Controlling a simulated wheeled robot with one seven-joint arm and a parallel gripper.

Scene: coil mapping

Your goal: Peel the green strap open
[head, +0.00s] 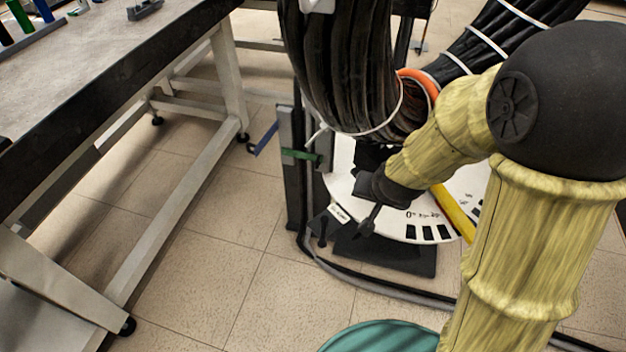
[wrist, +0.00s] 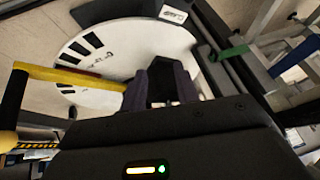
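The green strap (head: 301,156) is a short flat band that sticks out sideways from the black and grey upright post beside the white dial. In the wrist view the green strap (wrist: 233,52) lies at upper right, apart from my fingers. My gripper (head: 366,204) is over the near left part of the white dial, to the right of and lower than the green strap in the head view. In the wrist view my gripper's two dark fingers (wrist: 163,85) stand apart with no strap between them.
A blue strap (head: 263,139) sticks out left of the post. Thick black cable bundles (head: 345,60) rise behind. A workbench (head: 120,50) stands at left. The floor between is clear.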

